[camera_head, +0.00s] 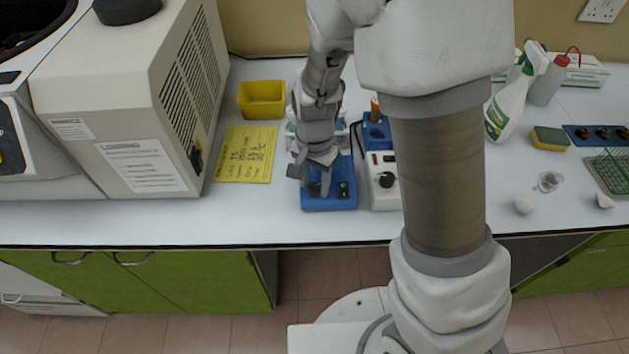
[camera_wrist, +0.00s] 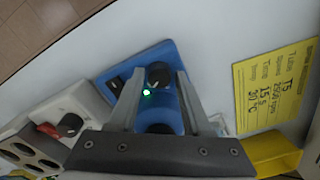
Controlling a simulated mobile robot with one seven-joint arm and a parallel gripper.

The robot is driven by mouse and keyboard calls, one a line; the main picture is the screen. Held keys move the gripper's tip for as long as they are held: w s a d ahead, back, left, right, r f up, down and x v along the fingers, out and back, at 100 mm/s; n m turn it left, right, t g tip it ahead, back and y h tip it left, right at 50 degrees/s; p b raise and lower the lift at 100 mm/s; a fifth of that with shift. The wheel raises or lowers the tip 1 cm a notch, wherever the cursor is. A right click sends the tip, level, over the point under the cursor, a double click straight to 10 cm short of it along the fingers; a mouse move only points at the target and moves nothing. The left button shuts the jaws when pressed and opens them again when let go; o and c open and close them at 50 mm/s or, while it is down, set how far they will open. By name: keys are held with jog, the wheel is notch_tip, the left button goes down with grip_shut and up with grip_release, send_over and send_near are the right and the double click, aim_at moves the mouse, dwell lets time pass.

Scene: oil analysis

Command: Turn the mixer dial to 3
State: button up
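The mixer is a blue box near the front edge of the bench; its face shows in the head view (camera_head: 340,203) and in the wrist view (camera_wrist: 112,78). Its black dial (camera_wrist: 158,75) and a lit green lamp (camera_wrist: 146,92) show in the wrist view. My gripper (camera_head: 318,190) points down over the mixer and hides much of it in the head view. In the wrist view my gripper (camera_wrist: 160,73) has its two fingers apart, one on each side of the dial, with gaps visible. The dial's number setting is too small to read.
A white device with a black knob (camera_head: 386,180) stands right beside the mixer. A yellow note (camera_head: 246,154) lies to the left, with a yellow bin (camera_head: 262,98) behind it. A large beige machine (camera_head: 130,100) stands further left. Bare bench lies in front of the note.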

aim_at(316, 186)
notch_tip(316, 186, up, 18)
jog(key=p, duration=0.1)
jog(key=shift+f+p, duration=0.25)
jog(key=shift+p, duration=0.15)
jog(key=s+d+r+n+t, duration=0.5)
jog(key=s+d+r, duration=0.4)
jog(key=s+d, duration=0.2)
jog(key=shift+s+r+n+t, duration=0.15)
jog(key=shift+s+n+t, duration=0.15)
jog(key=shift+s+n, duration=0.7)
